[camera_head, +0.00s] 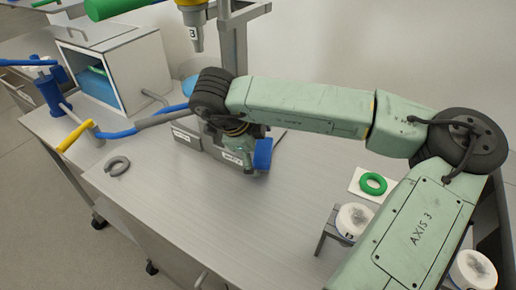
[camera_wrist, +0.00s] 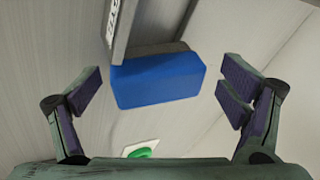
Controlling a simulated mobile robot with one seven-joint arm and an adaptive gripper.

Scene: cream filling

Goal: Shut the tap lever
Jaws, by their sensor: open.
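My gripper (camera_wrist: 160,82) is open in the wrist view, with one finger on each side of a blue block (camera_wrist: 157,80). The block lies between the fingers in the picture; I see no contact. In the head view, the gripper (camera_head: 246,168) points down beside the blue block (camera_head: 263,153), next to a grey labelled unit (camera_head: 192,136). My wrist hides part of that unit. I cannot tell which part is the tap lever.
A green ring (camera_head: 372,184) on a white square lies at the right, near white round tops (camera_head: 354,220) on a stand. A grey open ring (camera_head: 117,165) lies at the left. The front middle of the table (camera_head: 215,220) is clear.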

